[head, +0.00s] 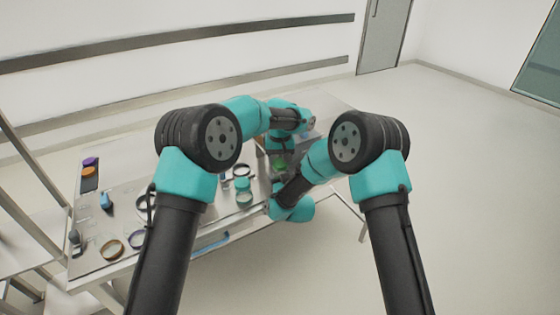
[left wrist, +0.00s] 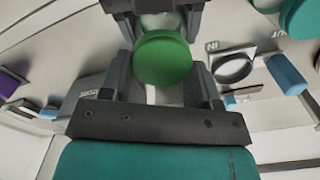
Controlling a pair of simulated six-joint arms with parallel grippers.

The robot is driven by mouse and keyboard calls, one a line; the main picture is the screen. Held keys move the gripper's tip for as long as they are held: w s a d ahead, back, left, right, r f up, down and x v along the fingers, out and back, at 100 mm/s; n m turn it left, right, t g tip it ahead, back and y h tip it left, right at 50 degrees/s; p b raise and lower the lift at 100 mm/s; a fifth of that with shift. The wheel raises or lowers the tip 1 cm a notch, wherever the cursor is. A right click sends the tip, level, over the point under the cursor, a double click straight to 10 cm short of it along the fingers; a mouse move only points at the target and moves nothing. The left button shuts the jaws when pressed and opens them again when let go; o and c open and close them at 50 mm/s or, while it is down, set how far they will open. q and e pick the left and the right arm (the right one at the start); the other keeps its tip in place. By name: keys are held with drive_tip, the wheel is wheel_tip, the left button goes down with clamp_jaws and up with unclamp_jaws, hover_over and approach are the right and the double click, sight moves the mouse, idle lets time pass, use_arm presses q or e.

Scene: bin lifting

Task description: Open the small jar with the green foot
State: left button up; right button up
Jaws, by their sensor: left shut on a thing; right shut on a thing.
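The small jar with the green foot (head: 280,163) is up between my two arms in the head view, small and partly covered by them. In the left wrist view its round green foot (left wrist: 163,60) faces the camera, with a little of its pale body behind. My left gripper (left wrist: 160,88) has its dark fingers on both sides of the jar and is shut on it. My right gripper is shut on the jar's other end; dark finger parts show at the top edge of the left wrist view. The lid is hidden, so I cannot tell whether it is loose.
A jar with a teal part (head: 243,184) stands on the table near a dark ring (head: 241,170). More rings (head: 112,250), a purple piece (head: 90,161) and a blue item (head: 106,201) lie at the left. A blue bar (head: 212,245) lies at the front edge. Open floor is right.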

sight(280, 161)
use_arm(q)
drive_tip(key=shift+r, duration=0.1)
drive_tip(key=shift+r, duration=1.95)
use_arm(e)
drive_tip(key=o, duration=1.4)
drive_tip(key=shift+c, duration=0.2)
drive_tip(key=shift+s, duration=0.15)
drive_tip(key=v, duration=1.1)
drive_tip(key=shift+s+d, duration=0.2)
drive_tip(key=shift+s, duration=0.15)
